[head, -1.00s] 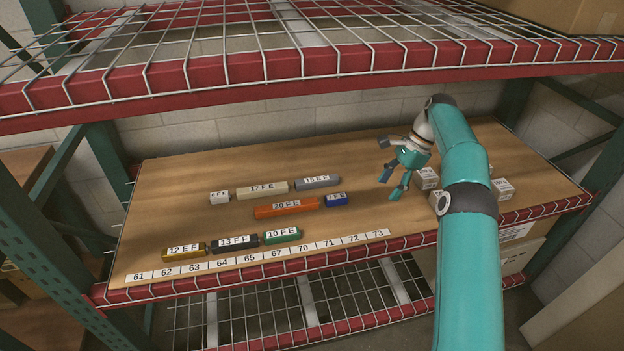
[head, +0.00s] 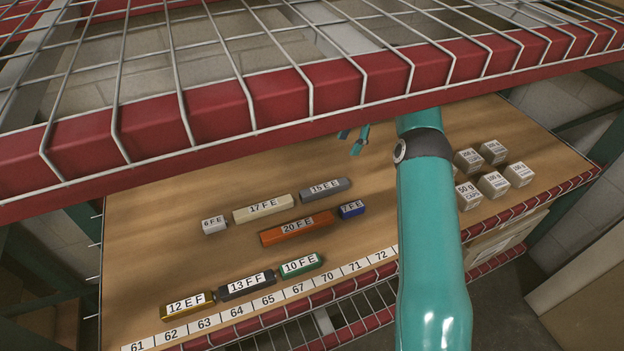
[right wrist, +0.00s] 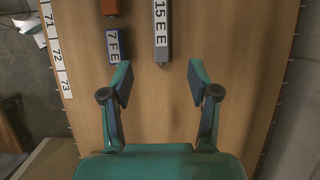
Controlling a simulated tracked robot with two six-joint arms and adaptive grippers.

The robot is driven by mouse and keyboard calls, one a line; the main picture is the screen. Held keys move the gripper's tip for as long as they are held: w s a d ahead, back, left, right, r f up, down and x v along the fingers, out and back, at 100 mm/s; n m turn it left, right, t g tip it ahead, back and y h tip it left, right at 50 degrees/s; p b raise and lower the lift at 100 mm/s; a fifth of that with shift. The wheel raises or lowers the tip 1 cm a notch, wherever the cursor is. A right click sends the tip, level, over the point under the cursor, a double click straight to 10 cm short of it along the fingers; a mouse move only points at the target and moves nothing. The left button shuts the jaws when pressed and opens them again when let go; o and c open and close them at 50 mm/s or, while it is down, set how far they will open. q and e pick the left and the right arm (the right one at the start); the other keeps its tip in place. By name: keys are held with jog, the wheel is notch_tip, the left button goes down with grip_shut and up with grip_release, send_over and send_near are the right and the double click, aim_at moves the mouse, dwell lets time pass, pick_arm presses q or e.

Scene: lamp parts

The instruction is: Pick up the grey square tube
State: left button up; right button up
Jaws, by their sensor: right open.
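The grey square tube (head: 325,188), labelled 15 E E, lies flat on the wooden shelf, at the right end of the back row. It also shows in the right wrist view (right wrist: 161,45), running up out of the top edge. My right gripper (head: 352,140) is open and empty, behind and to the right of the tube. The head view shows only its finger parts under the upper shelf's edge. In the right wrist view its spread fingers (right wrist: 160,78) stand either side of the tube's line, with the tube's near end just ahead of them. My left gripper is not in view.
Beside the tube lie a blue block 7 F E (head: 352,209), an orange bar (head: 296,228) and a cream bar (head: 262,208). Several white weight boxes (head: 493,185) stand right of my arm. The upper wire shelf's red edge (head: 240,111) hangs above.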

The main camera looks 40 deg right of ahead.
jog(key=b, duration=0.2)
send_over(326, 186)
jog(key=d, duration=0.2)
notch_tip(326, 186, down, 10)
jog(key=shift+s+r, duration=0.15)
jog(key=shift+s+x, duration=0.15)
jog(key=shift+x, duration=1.4)
jog(key=shift+s+x, duration=0.15)
jog(key=shift+x, duration=1.4)
jog(key=shift+w, duration=0.15)
grip_shut()
